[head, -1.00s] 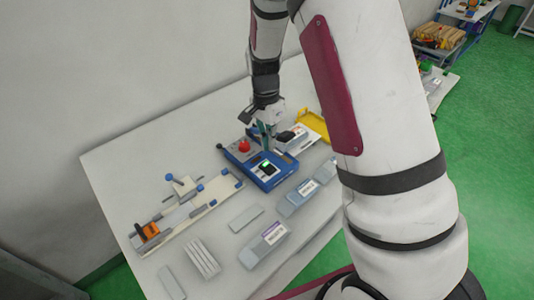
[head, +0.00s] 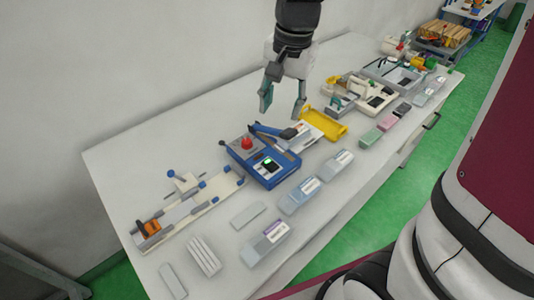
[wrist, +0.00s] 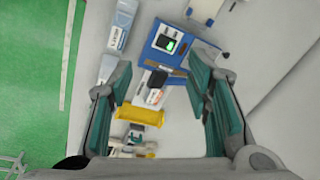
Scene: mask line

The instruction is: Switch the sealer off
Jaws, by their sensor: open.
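The sealer appears to be the blue machine (head: 283,175) in the middle of the bench in the head view. It has a red knob (head: 247,143), and a small panel with a lit green patch (head: 268,162). A blue lever (head: 266,130) runs along its back edge. In the wrist view the blue machine (wrist: 181,58) lies beyond my fingers, with its green patch (wrist: 171,46) lit. My gripper (head: 283,112) is open and empty, raised above and behind the machine, apart from it. Its two fingers (wrist: 160,80) stand wide apart in the wrist view.
A yellow tray (head: 325,123) lies right of the machine. A long fixture with an orange clamp (head: 151,229) is at left. Grey packs (head: 264,244) line the front edge. More machines (head: 375,98) stand farther right. Bare bench lies at the back left.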

